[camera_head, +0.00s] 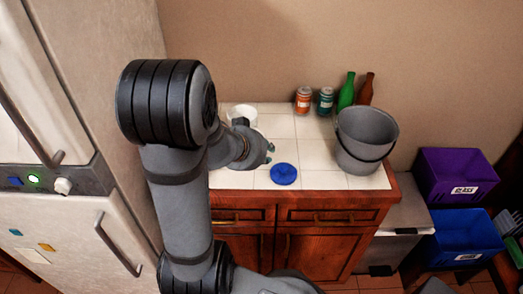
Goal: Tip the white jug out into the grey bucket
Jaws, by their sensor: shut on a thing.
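The white jug (243,112) is at the back left of the tiled counter, with its round open top showing. It looks upright; my arm hides its lower part. My gripper (266,152) is at its near side and is shut on it, though the exact contact is hard to make out. The grey bucket (364,150) stands upright at the right end of the counter, apart from the jug, its dark handle hanging across its front.
A blue disc, like a lid (284,174), lies between gripper and bucket. Behind stand an orange jar (303,100), a teal jar (325,101), a green bottle (347,91) and a brown bottle (366,90). A fridge (60,190) borders the left; purple (455,172) and blue bins (465,235) stand right.

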